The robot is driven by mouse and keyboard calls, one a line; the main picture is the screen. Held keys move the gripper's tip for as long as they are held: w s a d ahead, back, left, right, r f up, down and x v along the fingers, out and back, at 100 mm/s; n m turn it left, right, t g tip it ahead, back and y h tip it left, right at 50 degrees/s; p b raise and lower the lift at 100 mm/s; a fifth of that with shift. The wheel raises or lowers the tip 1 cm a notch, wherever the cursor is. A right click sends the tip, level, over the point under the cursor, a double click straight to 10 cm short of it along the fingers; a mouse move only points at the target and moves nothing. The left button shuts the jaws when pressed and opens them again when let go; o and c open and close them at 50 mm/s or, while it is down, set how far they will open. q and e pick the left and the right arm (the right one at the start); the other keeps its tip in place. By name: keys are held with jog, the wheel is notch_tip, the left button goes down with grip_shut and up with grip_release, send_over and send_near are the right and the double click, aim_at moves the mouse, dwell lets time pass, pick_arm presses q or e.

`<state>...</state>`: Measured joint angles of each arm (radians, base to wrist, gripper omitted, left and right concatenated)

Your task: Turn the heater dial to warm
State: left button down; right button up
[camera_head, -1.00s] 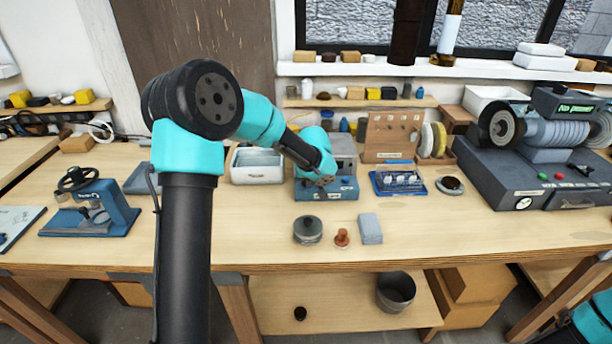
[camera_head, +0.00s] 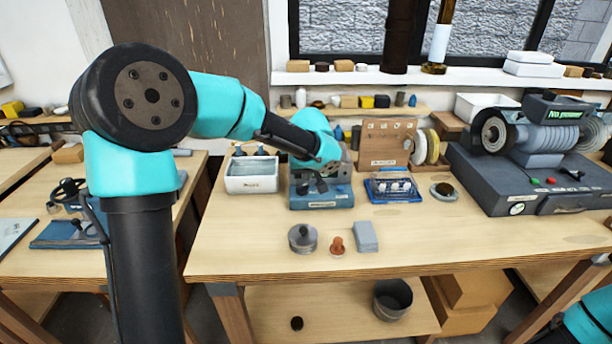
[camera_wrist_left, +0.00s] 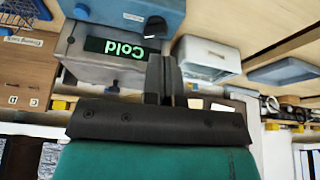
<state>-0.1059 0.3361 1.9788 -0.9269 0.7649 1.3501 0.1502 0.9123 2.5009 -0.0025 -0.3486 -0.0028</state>
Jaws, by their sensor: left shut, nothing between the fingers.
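The heater (camera_head: 322,200) is a grey box with a blue base, on the bench behind the small jars. It also shows upside down in the left wrist view, with a grey body (camera_wrist_left: 85,68) and a display (camera_wrist_left: 120,48) reading "Cold" in green. A black round dial (camera_wrist_left: 155,27) sits on its blue part. My left gripper (camera_head: 318,182) is in front of the heater and hides part of it. In the left wrist view its dark fingers (camera_wrist_left: 163,62) are together and empty, close to the dial; I cannot tell whether they touch it. My right gripper is out of view.
A white bin (camera_head: 252,184) stands left of the heater. A blue tray (camera_head: 390,190) and a wooden rack (camera_head: 383,145) are right of it. A jar (camera_head: 302,240), a small red-brown item (camera_head: 337,245) and a grey block (camera_head: 366,237) stand in front. A bench grinder (camera_head: 545,135) is far right.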

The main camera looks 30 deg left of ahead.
aim_at(302, 186)
pick_arm(q)
jog(key=c, duration=1.8)
grip_release()
jog(key=shift+o, duration=0.6)
jog(key=shift+w+r, duration=0.1)
jog(key=shift+w, duration=0.05)
jog(key=o, duration=0.8)
jog(key=w+r+n, duration=0.1)
jog(key=w+r+n+g+y, duration=0.1)
jog(key=r+n, duration=0.1)
jog(key=w+d+r+n, duration=0.1)
jog(key=w+n, duration=0.1)
jog(key=shift+r, duration=0.4)
jog(key=shift+o, duration=0.4)
jog(key=shift+r+n+g+y, duration=0.15)
jog(key=shift+n+g+y, duration=0.15)
jog(key=x, duration=1.7)
jog(key=shift+d+f, duration=0.1)
jog(key=shift+f, duration=0.15)
jog(key=c, duration=0.6)
